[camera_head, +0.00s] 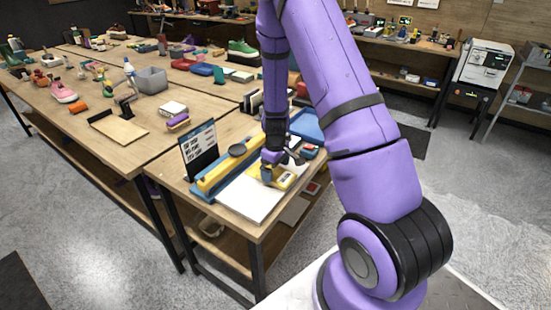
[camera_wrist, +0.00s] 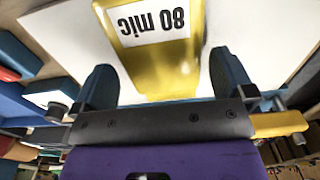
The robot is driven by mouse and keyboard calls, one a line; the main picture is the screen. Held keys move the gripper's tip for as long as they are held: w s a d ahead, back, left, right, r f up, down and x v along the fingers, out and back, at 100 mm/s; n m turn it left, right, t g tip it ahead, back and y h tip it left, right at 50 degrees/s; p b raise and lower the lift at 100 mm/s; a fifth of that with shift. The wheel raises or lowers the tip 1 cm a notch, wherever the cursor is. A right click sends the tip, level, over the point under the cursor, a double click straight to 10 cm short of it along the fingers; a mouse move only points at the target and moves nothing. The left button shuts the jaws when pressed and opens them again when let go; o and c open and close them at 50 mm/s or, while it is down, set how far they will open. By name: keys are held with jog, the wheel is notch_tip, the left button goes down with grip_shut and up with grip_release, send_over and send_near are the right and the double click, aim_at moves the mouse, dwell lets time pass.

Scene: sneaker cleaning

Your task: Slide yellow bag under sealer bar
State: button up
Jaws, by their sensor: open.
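The yellow bag (camera_head: 282,179) lies on a white board (camera_head: 248,203) in front of the sealer. In the wrist view the bag (camera_wrist: 170,64) has a white label reading "80 mic", seen upside down. My gripper (camera_head: 272,166) is low over the bag. In the wrist view its dark fingers (camera_wrist: 164,66) stand apart, one to each side of the bag, with gaps between. The sealer has a yellow bar (camera_head: 215,174) with a round dark knob, above a blue base (camera_head: 226,181). My gripper hides part of the bag, and I cannot tell how close the bag is to the bar.
A black sign (camera_head: 198,150) with white text stands behind the sealer's left end. A blue tray (camera_head: 308,127) lies behind my gripper, and small items sit to the right of the bag. A grey bin (camera_head: 151,80) and shoes stand on the farther tables.

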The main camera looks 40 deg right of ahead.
jog(key=shift+f, duration=0.9)
jog(key=c, duration=0.7)
jog(key=shift+o, duration=0.2)
jog(key=shift+w+a, duration=0.3)
jog(key=shift+w, duration=0.55)
jog(key=shift+w+a, duration=0.35)
jog(key=shift+w, duration=0.5)
jog(key=shift+w+a, duration=0.3)
jog(key=shift+w, duration=0.55)
jog(key=o, duration=0.7)
jog(key=shift+c, duration=0.2)
